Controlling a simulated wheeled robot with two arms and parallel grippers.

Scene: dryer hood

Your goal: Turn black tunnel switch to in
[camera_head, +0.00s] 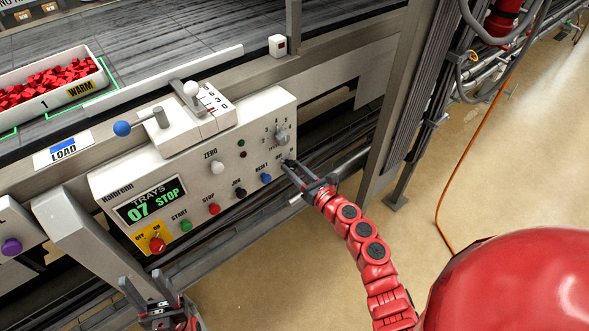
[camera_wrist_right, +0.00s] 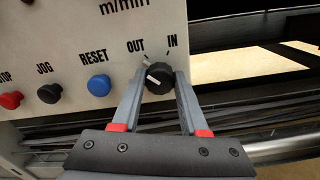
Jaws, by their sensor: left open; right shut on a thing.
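The black tunnel switch (camera_wrist_right: 159,78) is a round knob below the labels OUT and IN, at the right end of the panel's lower row. Its white pointer line slants up and left, toward OUT. My right gripper (camera_wrist_right: 160,88) is shut on this knob, one finger on each side. In the head view my right gripper (camera_head: 290,166) reaches the panel's right edge, and its fingers mostly hide the knob. My left gripper (camera_head: 145,280) is open and empty below the panel, at the bottom left.
The grey control panel (camera_head: 120,183) carries a blue RESET button (camera_wrist_right: 98,86), a black JOG button (camera_wrist_right: 50,93) and a grey speed knob (camera_head: 281,136). A tray of red pieces (camera_head: 97,50) rests on the conveyor.

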